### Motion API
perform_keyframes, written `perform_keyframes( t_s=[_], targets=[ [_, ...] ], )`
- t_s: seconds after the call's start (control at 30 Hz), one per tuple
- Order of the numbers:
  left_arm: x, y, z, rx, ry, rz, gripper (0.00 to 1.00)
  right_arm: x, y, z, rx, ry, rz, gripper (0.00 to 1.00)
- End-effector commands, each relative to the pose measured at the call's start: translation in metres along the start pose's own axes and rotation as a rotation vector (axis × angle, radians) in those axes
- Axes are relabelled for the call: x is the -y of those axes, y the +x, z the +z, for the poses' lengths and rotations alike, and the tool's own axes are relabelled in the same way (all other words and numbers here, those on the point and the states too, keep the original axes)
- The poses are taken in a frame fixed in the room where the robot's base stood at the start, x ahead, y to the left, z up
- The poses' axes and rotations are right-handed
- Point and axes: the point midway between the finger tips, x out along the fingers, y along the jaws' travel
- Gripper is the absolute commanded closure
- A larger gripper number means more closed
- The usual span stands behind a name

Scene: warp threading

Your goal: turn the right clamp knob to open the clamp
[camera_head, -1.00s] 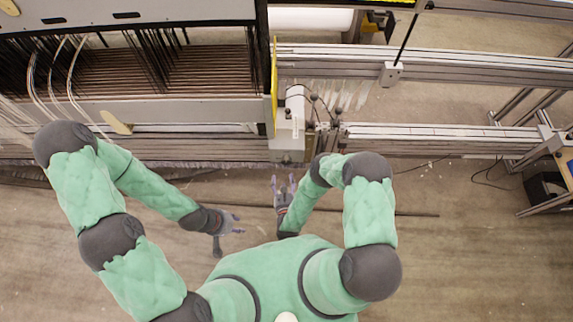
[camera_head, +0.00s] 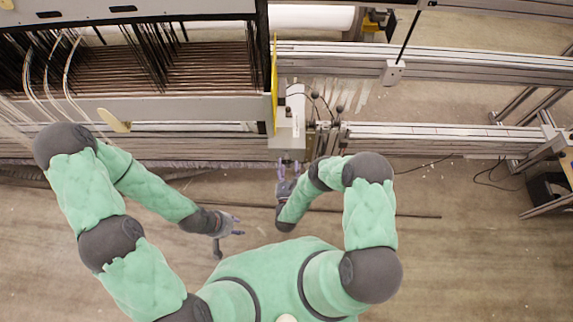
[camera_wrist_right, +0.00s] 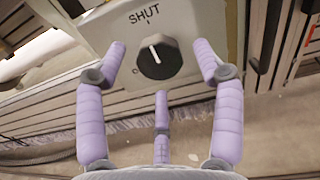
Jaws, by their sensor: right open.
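The clamp knob (camera_wrist_right: 160,62) is a round dark knob with a white pointer line, on the front of a light grey clamp box (camera_wrist_right: 100,35). The pointer is aimed up, slightly left, toward the word SHUT; a small mark sits at the knob's lower left. In the head view the box (camera_head: 285,143) is at the loom's front edge, and the knob cannot be made out. My right gripper (camera_wrist_right: 160,70) is open, with fingers left and right of the knob and one below, apparently not touching it. It also shows in the head view (camera_head: 288,168). My left gripper (camera_head: 238,226) is open and empty.
The loom with its dark warp rods (camera_head: 190,65) fills the upper left. Metal rails (camera_head: 440,133) run to the right. A dark rod (camera_head: 390,214) lies on the floor, and the floor around my grippers is otherwise clear.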

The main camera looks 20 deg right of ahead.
Motion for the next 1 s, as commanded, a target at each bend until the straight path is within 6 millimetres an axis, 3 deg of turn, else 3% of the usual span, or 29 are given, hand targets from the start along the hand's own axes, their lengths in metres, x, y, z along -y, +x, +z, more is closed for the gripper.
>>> perform_keyframes(
  t_s=[0.2, 0.5, 0.7, 1.0],
  targets=[
    [0.001, 0.004, 0.000, 0.000, 0.000, 0.000, 0.60, 0.000, 0.015, 0.000, 0.000, 0.000, 0.001, 0.32],
    [0.001, 0.004, 0.000, 0.000, 0.000, 0.000, 0.60, 0.000, 0.017, 0.000, 0.000, -0.001, 0.001, 0.32],
    [0.001, 0.004, 0.000, 0.000, 0.000, 0.000, 0.60, 0.000, 0.017, 0.000, 0.000, -0.001, 0.001, 0.88],
    [0.002, 0.004, 0.000, 0.000, 0.000, 0.000, 0.60, 0.000, 0.017, 0.000, -0.001, -0.018, 0.000, 0.88]
  ],
)
